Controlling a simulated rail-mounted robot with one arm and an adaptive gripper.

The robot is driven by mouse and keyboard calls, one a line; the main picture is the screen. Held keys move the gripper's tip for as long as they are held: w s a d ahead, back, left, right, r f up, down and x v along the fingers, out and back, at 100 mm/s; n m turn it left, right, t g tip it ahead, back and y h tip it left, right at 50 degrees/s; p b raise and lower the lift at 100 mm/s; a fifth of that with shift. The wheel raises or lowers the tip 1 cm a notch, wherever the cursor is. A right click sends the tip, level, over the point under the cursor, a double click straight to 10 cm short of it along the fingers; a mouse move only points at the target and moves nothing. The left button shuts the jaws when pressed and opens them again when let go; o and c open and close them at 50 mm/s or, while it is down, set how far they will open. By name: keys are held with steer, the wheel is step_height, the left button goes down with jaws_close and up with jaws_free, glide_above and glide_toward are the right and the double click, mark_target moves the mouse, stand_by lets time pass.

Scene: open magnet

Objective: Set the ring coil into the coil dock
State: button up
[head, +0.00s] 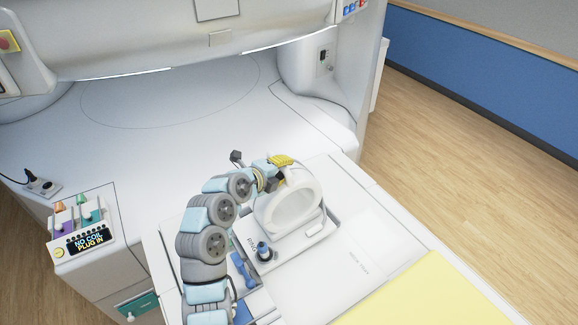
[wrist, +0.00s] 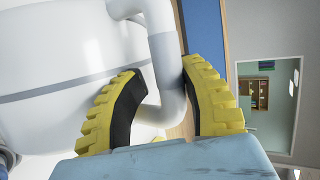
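The ring coil (head: 261,211) is a thick white ring. In the head view it stands upright at the near end of the patient table, over a white base plate (head: 296,247) with lettering. I cannot tell whether this plate is the coil dock or part of the coil. My gripper (head: 281,161) has yellow ribbed fingers and is at the ring's top left edge. In the wrist view the fingers (wrist: 165,85) lean inward on either side of a bent white tube with a grey band (wrist: 165,50). Whether they press on it is unclear.
A blue and black knob or plug (head: 264,251) stands on the plate's near side. A panel (head: 85,243) at left reads "NO COIL PLUG IN". A yellow pad (head: 430,292) lies at the lower right. The magnet's upper housing (head: 200,45) hangs over the bare white surface behind.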

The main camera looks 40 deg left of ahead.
steer(key=v, duration=0.9)
steer(key=shift+s+d, duration=0.1)
stand_by(0.3)
